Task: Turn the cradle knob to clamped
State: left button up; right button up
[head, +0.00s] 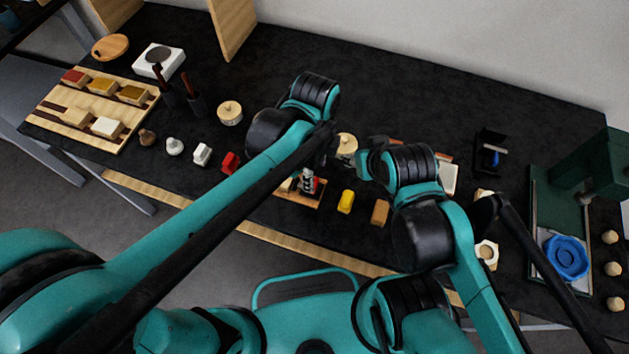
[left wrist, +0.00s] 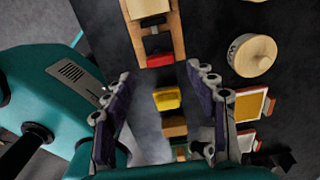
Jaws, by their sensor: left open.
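The wooden cradle (head: 316,196) stands near the front edge of the table, close to my left wrist. It also shows at the top of the left wrist view (left wrist: 178,30), with dark and pale parts between its wooden sides. A red part (left wrist: 160,60) sits at its near end there. I cannot tell which part is the knob or how it is set. My left gripper (left wrist: 158,112) is open and empty, its two fingers apart above the table. The cradle is beyond the fingertips, not between them. My right gripper cannot be made out.
A yellow block (head: 345,201) and a tan block (head: 380,212) lie right of the cradle, a red block (head: 230,162) left of it. A round wooden jar (left wrist: 252,55) stands behind. My right arm is close on the right. A blue round piece (head: 566,257) lies far right.

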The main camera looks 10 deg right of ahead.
pick_arm(q)
notch_tip(320, 180, down, 6)
jog(key=shift+r+b, duration=0.2)
jog(key=shift+b, duration=0.75)
jog(key=c, duration=1.2)
